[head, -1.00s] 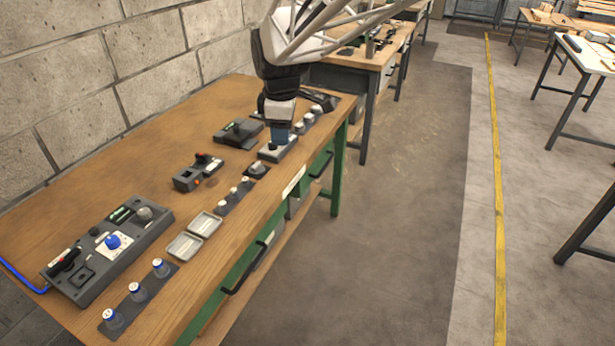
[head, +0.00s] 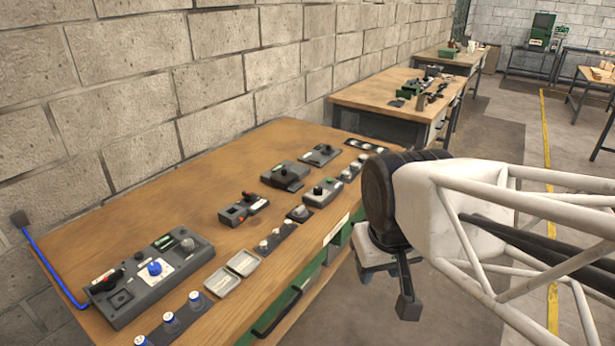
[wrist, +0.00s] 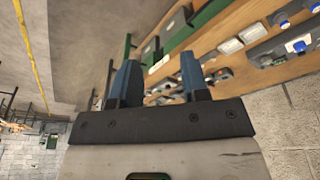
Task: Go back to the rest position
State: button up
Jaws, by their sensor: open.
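My gripper shows in the wrist view (wrist: 160,76) with its two blue fingers apart and nothing between them. In the head view my gripper (head: 405,295) hangs in the air at the right, off the front edge of the wooden workbench (head: 180,215). It is clear of the bench and the devices on it. In the head view my own arm hides part of the floor and the far right end of the bench front.
A grey control box (head: 150,275) with a blue knob sits at the bench's left, joined to a blue cable (head: 50,270). A block wall (head: 150,100) stands behind; floor is open at right.

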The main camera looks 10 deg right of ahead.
jog(key=shift+s+f+m, duration=0.2)
jog(key=shift+s+m, duration=0.1)
jog(key=shift+s, duration=0.3)
